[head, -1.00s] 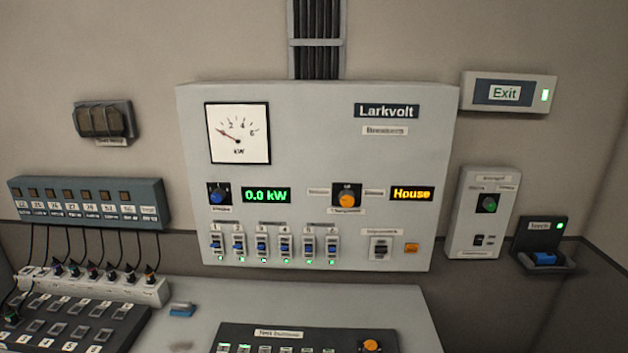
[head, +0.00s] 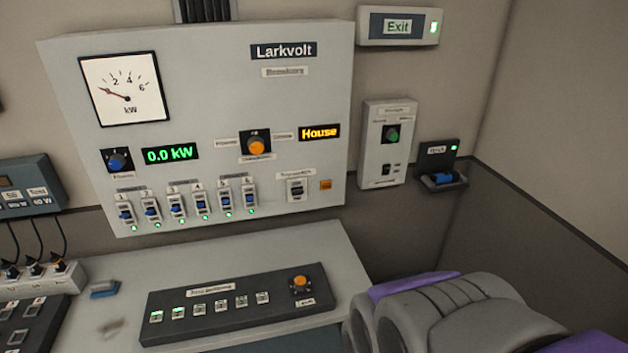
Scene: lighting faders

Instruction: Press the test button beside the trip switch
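The grey Larkvolt panel (head: 300,110) is on the wall in the head view. Nothing covers either one. My gripper is not in view; only grey and purple parts of my arm show at the lower right, apart from the panel.
Several blue-levered breakers with green lights (head: 176,206) are left of the switch. Below, a desk (head: 345,258) holds a dark control box (head: 240,304) with an orange knob. A white box (head: 387,145) and torch holder (head: 442,168) are at the right.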

